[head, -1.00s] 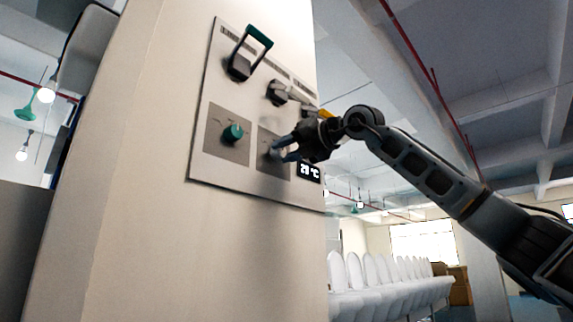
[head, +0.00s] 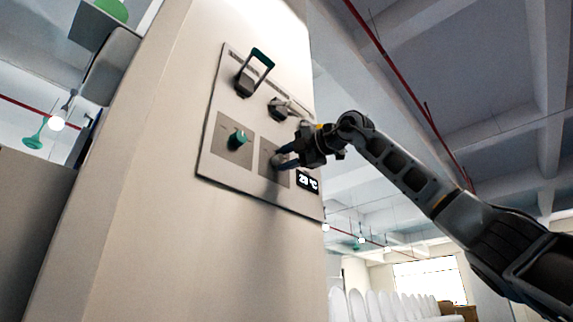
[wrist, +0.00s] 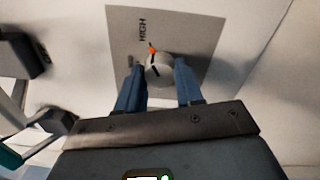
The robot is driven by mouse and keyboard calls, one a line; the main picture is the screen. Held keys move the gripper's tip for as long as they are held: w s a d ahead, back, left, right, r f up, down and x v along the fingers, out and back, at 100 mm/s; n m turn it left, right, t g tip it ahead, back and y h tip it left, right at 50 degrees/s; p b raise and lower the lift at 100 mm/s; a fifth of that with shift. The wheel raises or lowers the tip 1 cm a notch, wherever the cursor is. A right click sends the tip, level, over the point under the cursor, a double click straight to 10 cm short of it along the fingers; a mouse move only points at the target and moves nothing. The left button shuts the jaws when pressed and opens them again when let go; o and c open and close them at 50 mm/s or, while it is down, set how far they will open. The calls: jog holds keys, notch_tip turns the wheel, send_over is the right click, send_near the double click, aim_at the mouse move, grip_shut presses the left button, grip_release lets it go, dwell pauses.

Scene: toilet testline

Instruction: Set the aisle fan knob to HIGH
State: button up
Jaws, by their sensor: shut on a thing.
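The knob (wrist: 160,67) is pale grey with a dark line on its face. It sits on a grey plate (wrist: 196,35) marked HIGH. An orange mark shows at the knob's edge, toward the HIGH word and slightly right of it in the wrist view. Another label left of the knob is too small to read. My gripper (wrist: 159,82) has its two blue fingers on either side of the knob, shut on it. In the head view my gripper (head: 284,157) is at the right-hand lower plate and mostly hides the knob.
White toilets (head: 385,305) stand in a row beyond the pillar.

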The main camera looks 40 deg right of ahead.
dwell(0.4)
jog(key=o, duration=1)
jog(key=shift+o, duration=0.2)
jog(key=shift+d, duration=0.15)
